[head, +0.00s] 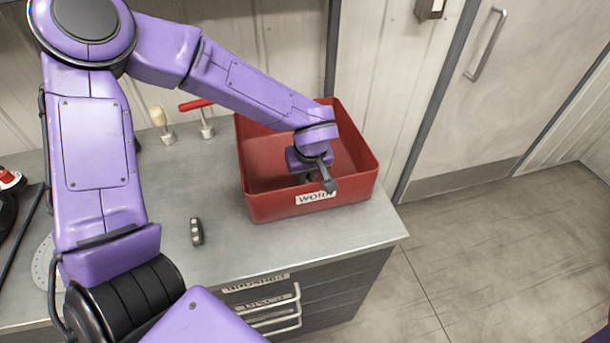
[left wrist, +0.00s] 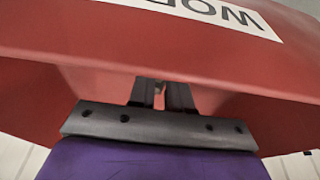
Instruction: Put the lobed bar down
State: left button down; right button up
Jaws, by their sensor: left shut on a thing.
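My left gripper (head: 307,178) is inside the mouth of the red bin (head: 262,207), near its front wall, which bears a label reading WORN. In the left wrist view, its two dark fingers (left wrist: 160,94) are shut on a small brownish thing, the lobed bar (left wrist: 159,88). Only a small end of the bar shows between the fingers, so its shape is hidden. The bin's red wall (left wrist: 190,60) fills much of that view. I cannot tell whether the bar touches the bin. My right gripper is not in view.
A small dark bar with pale spots (head: 196,231) lies on the grey bench (head: 150,205) left of the bin. Behind it stand a pale-knobbed tool (head: 160,120) and a red-handled tool (head: 198,108). Labelled drawers (head: 300,300) are below the bench front; open floor lies right.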

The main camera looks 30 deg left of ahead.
pick_arm(q)
jog(key=shift+w+d+f, duration=0.1)
jog(key=shift+w+f, duration=0.05)
jog(key=shift+f, duration=0.25)
jog(key=shift+f, duration=0.15)
jog(key=c, duration=1.1)
grip_release()
jog(key=shift+o, duration=0.2)
jog(key=v, duration=1.2)
jog(key=shift+p, duration=0.35)
